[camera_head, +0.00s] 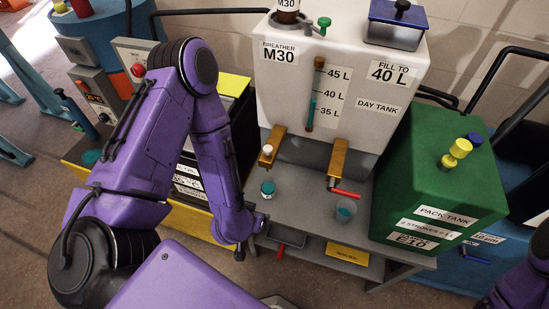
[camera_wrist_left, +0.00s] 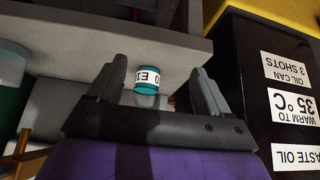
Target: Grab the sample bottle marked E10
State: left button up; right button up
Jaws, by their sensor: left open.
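The sample bottle (camera_wrist_left: 149,79) is small, with a teal body and a white label that reads upside down, apparently E10, in the left wrist view. The depth gap is hard to judge. In the head view my left arm hides most of this gripper. My right gripper is not in view; only part of that arm shows.
The white day tank (camera_head: 335,75) stands behind the shelf. The green pack tank (camera_head: 445,175) is at the right. A black box (camera_wrist_left: 270,95) with white labels stands close beside the gripper.

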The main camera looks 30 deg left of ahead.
aim_at(267, 182)
pick_arm(q)
jog(key=w, duration=0.2)
jog(key=w+p, duration=0.1)
jog(key=w, duration=0.4)
jog(key=shift+a+r+p, duration=0.3)
jog(key=shift+a, duration=0.05)
jog(key=w, duration=0.2)
jog(key=w+a+p, duration=0.1)
jog(key=w+f, duration=0.1)
jog(key=w, duration=0.1)
jog(key=shift+w+a, duration=0.25)
jog(key=shift+w, duration=0.05)
jog(key=shift+w+f, duration=0.15)
jog(key=c, duration=1.1)
